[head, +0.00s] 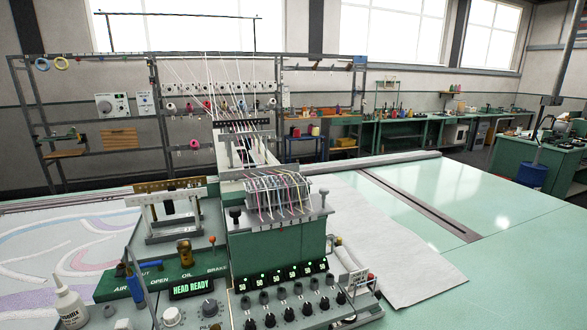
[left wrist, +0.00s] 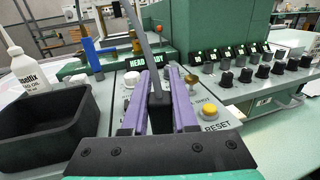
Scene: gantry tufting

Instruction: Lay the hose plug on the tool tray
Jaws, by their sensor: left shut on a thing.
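My left gripper (left wrist: 158,78) shows in the left wrist view as two purple fingers, shut on a slim dark grey piece (left wrist: 143,35). The piece points up and away from the fingers, its upper end cut off by the picture edge. I cannot tell for sure whether it is the hose plug. A black open tray (left wrist: 45,153), likely the tool tray, lies left of the gripper and looks empty. The gripper is beside the tray, apart from it, over the grey control panel. In the head view a slim grey-blue piece (head: 142,288) rises near the panel. My right gripper is in neither view.
A white oil bottle (left wrist: 27,70) stands behind the tray. A blue upright handle (left wrist: 90,52) stands beyond it. A yellow reset button (left wrist: 209,111) and rows of black knobs (left wrist: 262,70) lie to the right. The pale green table (head: 510,215) at right is mostly clear.

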